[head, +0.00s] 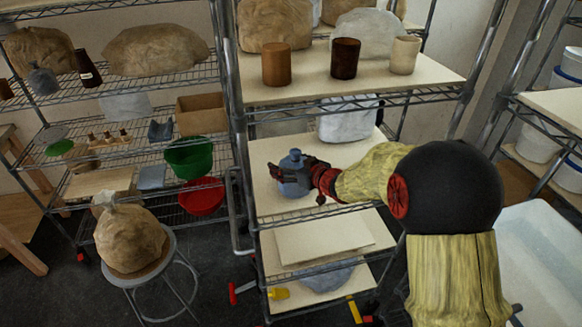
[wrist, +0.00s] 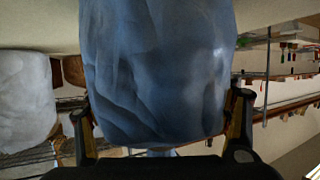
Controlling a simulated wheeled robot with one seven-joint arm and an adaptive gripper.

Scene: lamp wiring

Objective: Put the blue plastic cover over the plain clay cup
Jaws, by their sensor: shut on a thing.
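The blue plastic cover (head: 294,188) is in my gripper (head: 292,178), over the middle shelf of the central rack in the head view. I cannot tell whether it touches that shelf. In the wrist view the blue cover (wrist: 160,70) fills the middle, between the two fingers of my gripper (wrist: 160,112), and hides what lies behind it. On the shelf above, at the right of a row, stands a plain pale clay cup (head: 404,55), upright and uncovered. My gripper is below it and to its left.
An orange-brown cup (head: 276,64) and a dark brown cup (head: 345,58) stand left of the pale cup. Wrapped lumps (head: 367,24) sit behind them. The upper shelf board (head: 310,90) lies above my gripper, with a metal post (head: 480,70) at its right.

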